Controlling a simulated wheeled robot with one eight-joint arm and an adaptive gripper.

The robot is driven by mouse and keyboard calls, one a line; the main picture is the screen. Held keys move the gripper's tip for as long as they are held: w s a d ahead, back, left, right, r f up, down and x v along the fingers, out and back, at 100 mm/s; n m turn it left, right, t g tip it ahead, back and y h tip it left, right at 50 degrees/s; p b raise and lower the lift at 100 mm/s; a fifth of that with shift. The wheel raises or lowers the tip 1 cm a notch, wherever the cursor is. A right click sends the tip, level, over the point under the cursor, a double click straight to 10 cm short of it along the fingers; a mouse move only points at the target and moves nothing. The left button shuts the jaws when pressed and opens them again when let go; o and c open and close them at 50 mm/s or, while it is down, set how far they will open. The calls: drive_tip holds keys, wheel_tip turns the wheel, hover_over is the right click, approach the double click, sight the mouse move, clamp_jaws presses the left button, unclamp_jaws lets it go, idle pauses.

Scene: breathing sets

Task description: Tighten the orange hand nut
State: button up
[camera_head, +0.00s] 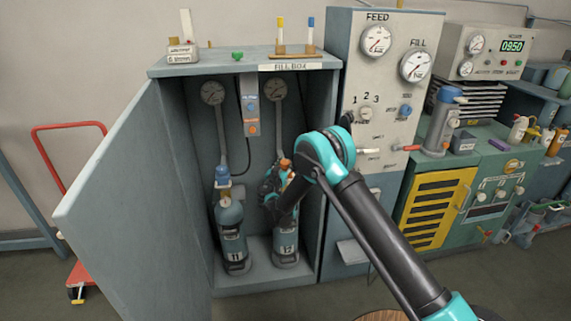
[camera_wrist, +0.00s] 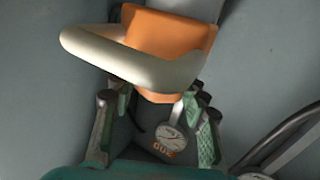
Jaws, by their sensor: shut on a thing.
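The orange hand nut (camera_head: 286,163) is at the top of cylinder 12 (camera_head: 286,240), the right one of two upright cylinders in the open fill box. My gripper (camera_head: 272,192) is at that cylinder's neck and hides part of it. In the wrist view the orange nut (camera_wrist: 165,35) is large, with a pale grey curved bar across its front. My gripper's green-padded fingers (camera_wrist: 152,98) reach up to both sides of its lower end, shut on it. A small gauge (camera_wrist: 171,138) shows between the fingers.
The box door (camera_head: 135,225) is swung open at the left. The gauge panel (camera_head: 385,100) stands right of the box, behind my arm. Hoses hang inside the box.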

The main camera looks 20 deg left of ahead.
drive_tip(key=n+g+y, duration=0.1)
drive_tip(key=n+y, duration=0.1)
drive_tip(key=y, duration=0.1)
drive_tip(key=n+g+y, duration=0.1)
drive_tip(key=n+y, duration=0.1)
drive_tip(key=y, duration=0.2)
drive_tip(key=shift+d+n, duration=0.15)
drive_tip(key=shift+n, duration=0.25)
drive_tip(key=n+g+y, duration=0.4)
drive_tip(key=y, duration=0.1)
drive_tip(key=shift+n+g+y, duration=0.3)
drive_tip(key=shift+y, duration=0.1)
drive_tip(key=shift+a+n+g+y, duration=0.2)
drive_tip(key=shift+n+g+y, duration=0.8)
drive_tip(key=shift+g, duration=0.5)
drive_tip(key=shift+n+g, duration=0.3)
drive_tip(key=o, duration=1.2)
drive_tip(key=v, duration=0.7)
drive_tip(key=shift+s+d, duration=0.15)
drive_tip(key=shift+d, duration=0.05)
